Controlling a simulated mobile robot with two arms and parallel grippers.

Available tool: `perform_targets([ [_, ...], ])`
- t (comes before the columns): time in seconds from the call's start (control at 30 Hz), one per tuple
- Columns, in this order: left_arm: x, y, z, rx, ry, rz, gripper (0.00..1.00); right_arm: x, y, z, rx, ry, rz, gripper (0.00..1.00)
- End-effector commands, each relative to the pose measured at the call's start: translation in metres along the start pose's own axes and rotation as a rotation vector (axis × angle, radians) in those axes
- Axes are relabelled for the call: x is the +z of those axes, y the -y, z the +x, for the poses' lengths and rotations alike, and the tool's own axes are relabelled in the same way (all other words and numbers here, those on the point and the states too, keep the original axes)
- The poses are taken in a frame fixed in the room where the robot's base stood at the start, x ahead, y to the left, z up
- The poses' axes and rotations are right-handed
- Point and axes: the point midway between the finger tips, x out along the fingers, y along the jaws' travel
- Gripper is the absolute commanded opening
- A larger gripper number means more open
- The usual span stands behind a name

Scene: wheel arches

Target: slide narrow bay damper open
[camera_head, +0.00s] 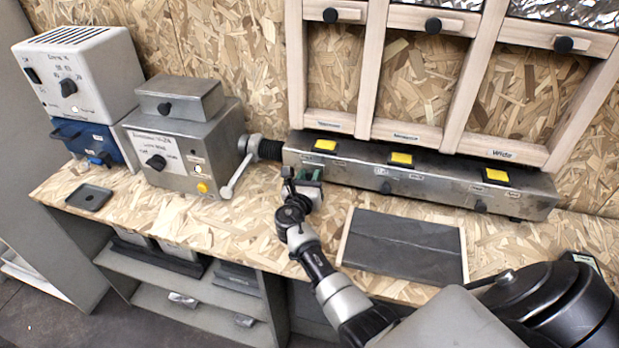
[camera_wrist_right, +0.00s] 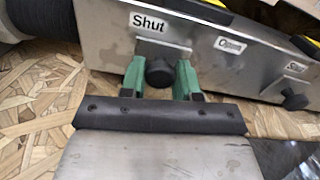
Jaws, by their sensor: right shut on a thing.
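The long grey metal duct (camera_head: 420,178) runs along the back of the bench. Its left end is the narrow bay part, with a dark round damper knob (camera_wrist_right: 160,73) under a "Shut" label (camera_wrist_right: 149,22). An "Open" label (camera_wrist_right: 229,44) is to the right of it. My right gripper (camera_head: 306,177) is at this left end. In the right wrist view its green fingers (camera_wrist_right: 160,80) are shut on the knob, one on each side. The knob is below the "Shut" label. In the head view the gripper hides it. My left gripper is not in view.
Two more damper knobs (camera_head: 386,187) (camera_head: 480,206) are on the duct to the right. Three wooden-framed bays stand above. A grey control box (camera_head: 180,160) with a lever (camera_head: 235,180) is to the left. A dark panel (camera_head: 400,245) lies on the bench in front.

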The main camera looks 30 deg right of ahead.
Motion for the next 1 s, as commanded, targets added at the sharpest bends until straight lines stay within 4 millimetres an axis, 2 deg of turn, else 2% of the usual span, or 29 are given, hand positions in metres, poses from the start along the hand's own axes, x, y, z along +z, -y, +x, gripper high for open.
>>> perform_targets([
  [0.2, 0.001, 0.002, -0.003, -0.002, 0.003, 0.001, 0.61, 0.0, 0.004, 0.0, 0.0, -0.001, -0.001, 0.0],
  [0.4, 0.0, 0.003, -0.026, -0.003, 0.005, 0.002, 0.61, -0.003, 0.039, 0.0, -0.001, -0.001, -0.006, 0.0],
  [0.5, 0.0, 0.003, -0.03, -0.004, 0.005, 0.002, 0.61, -0.006, 0.051, 0.0, 0.0, -0.001, -0.004, 0.0],
  [0.83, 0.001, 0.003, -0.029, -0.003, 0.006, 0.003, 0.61, -0.01, 0.055, 0.0, -0.004, -0.002, -0.001, 0.0],
  [0.87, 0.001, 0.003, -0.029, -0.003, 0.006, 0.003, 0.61, -0.01, 0.055, 0.0, -0.004, -0.002, -0.001, 0.36],
  [1.0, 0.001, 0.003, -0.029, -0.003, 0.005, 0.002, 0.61, -0.01, 0.055, 0.0, -0.003, -0.001, -0.001, 0.57],
])
